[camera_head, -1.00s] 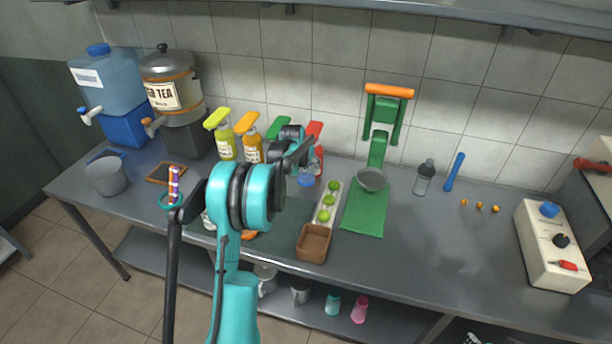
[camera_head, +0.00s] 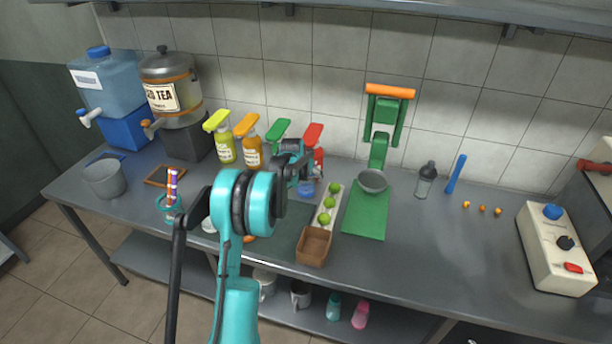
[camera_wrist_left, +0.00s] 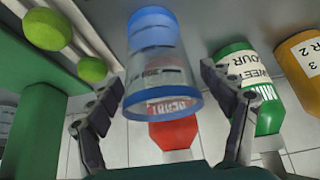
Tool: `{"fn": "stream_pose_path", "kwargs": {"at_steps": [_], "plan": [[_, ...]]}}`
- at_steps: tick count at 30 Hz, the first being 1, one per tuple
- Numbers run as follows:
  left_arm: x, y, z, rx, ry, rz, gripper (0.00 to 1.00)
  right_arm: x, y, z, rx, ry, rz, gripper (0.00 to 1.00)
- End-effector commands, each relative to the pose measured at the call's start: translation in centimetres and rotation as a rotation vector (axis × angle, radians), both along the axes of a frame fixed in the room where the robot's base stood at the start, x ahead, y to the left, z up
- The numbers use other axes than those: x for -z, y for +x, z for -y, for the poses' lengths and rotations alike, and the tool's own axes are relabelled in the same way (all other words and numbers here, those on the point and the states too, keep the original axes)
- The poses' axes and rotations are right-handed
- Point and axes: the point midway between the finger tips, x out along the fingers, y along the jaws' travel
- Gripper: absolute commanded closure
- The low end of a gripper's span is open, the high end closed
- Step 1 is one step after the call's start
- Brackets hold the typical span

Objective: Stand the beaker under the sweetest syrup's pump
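The clear beaker (camera_head: 306,188) with blue rim and base is in front of the red-pump bottle (camera_head: 318,160), left of the limes. It also shows in the left wrist view (camera_wrist_left: 155,75), upright in an upside-down picture. My left gripper (camera_head: 292,158) is beside it; its open fingertips (camera_wrist_left: 162,75) flank the beaker, with a visible gap on the right side. I cannot tell whether the beaker touches the table. Bottles with yellow (camera_head: 216,120), orange (camera_head: 246,124) and green (camera_head: 277,129) pumps stand to the left. The labels are mostly unreadable. My right gripper is not in view.
A tray of limes (camera_head: 325,216), a brown box (camera_head: 314,245) and a green press (camera_head: 365,215) are right of the beaker. A grey pot (camera_head: 104,181), a water dispenser (camera_head: 105,85) and a tea urn (camera_head: 172,85) stand at left.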

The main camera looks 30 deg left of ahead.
Motion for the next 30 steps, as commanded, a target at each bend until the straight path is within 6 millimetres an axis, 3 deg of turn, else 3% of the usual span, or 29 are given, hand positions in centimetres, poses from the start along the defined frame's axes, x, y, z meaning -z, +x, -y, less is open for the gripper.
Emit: {"fn": "stream_pose_path", "kwargs": {"at_steps": [8, 18, 26, 30], "plan": [[-1.4, -0.6, 0.1, 0.000, 0.000, 0.000, 0.20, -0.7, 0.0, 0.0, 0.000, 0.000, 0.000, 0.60], [-7.6, -4.4, 1.0, -0.002, -0.001, 0.000, 0.20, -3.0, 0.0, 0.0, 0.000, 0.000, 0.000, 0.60], [-10.3, -6.2, 1.5, 0.000, 0.000, 0.000, 0.20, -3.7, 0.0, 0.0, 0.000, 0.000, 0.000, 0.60], [-12.1, -7.6, 3.7, 0.014, 0.000, 0.002, 0.20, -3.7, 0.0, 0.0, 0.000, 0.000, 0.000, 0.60]]}}
